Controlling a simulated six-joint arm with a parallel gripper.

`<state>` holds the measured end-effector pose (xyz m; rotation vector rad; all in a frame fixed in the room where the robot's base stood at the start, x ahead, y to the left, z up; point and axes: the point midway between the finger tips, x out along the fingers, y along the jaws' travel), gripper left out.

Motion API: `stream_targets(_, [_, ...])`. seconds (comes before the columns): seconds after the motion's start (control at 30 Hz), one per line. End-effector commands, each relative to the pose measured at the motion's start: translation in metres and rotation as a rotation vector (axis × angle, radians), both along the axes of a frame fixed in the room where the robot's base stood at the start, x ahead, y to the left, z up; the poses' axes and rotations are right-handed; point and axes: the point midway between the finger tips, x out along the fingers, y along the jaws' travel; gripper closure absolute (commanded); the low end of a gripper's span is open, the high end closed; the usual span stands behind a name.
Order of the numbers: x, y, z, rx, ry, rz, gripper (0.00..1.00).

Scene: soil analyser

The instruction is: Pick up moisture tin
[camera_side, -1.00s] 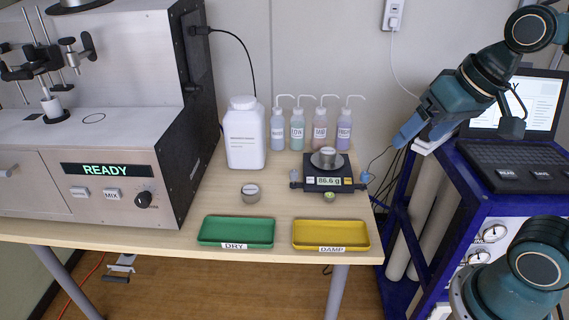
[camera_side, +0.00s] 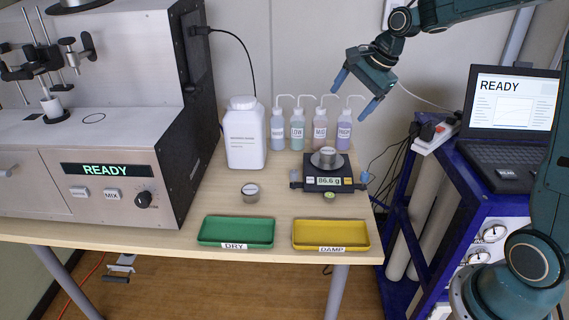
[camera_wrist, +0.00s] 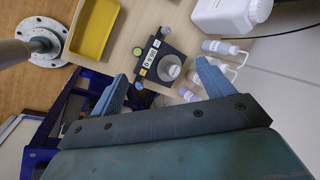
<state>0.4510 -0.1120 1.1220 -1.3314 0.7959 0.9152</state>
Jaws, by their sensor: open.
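A moisture tin (camera_side: 327,157), round and grey with a pale lid, sits on the pan of the black balance (camera_side: 352,184), which reads 86.6 g. It also shows in the wrist view (camera_wrist: 173,69). A second similar tin (camera_side: 251,193) stands on the table left of the balance. My gripper (camera_side: 354,98) is open and empty, in the air above and a little right of the balance. In the wrist view, the balance lies beyond and between my two blue fingertips (camera_wrist: 160,75). Neither finger touches a tin.
A green DRY tray (camera_side: 236,245) and a yellow DAMP tray (camera_side: 361,234) lie along the front edge. Several wash bottles (camera_side: 297,131) and a white jug (camera_side: 245,140) stand behind. The analyser (camera_side: 110,180) fills the left; the blue cart with a laptop (camera_side: 500,125) stands right.

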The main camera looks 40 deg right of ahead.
Motion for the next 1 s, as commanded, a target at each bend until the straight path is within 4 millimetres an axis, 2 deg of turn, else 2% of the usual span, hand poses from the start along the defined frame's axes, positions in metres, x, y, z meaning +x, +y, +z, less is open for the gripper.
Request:
stream_targets(0.2, [0.037,-0.041,-0.036,0.155,0.027,-0.250,0.20])
stream_targets(0.5, [0.074,-0.099,-0.095,0.380,0.064,-0.595,0.20])
stream_targets(0.8, [0.092,-0.151,-0.156,0.589,0.103,-0.906,0.20])
stream_targets(1.0, [0.095,-0.165,-0.176,0.658,0.117,-1.002,0.20])
